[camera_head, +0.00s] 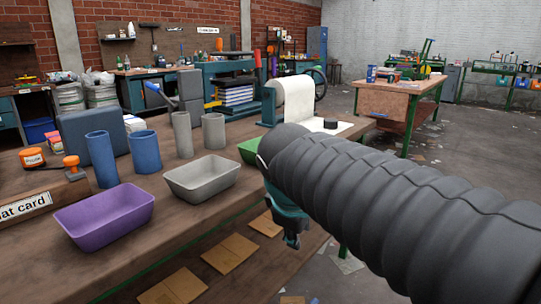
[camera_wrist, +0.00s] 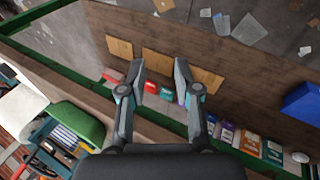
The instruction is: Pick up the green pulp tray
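The green pulp tray (camera_head: 248,150) is on the workbench, right of the grey tray, in the head view. My arm hides most of it. A dark green rounded shape (camera_wrist: 78,125), which looks like the same tray, is at lower left in the wrist view. My gripper (camera_wrist: 158,78) is open, with nothing between its fingers, over the bench's front side and the floor. In the head view the gripper (camera_head: 292,235) hangs in front of the bench edge, apart from the tray, partly hidden by my arm.
A grey tray (camera_head: 202,178) and a purple tray (camera_head: 105,216) stand on the bench to the left. Blue cylinders (camera_head: 101,158) and grey cylinders stand behind them. A white paper roll (camera_head: 294,98) stands at the back right. Brown sheets (camera_head: 230,252) lie below the bench.

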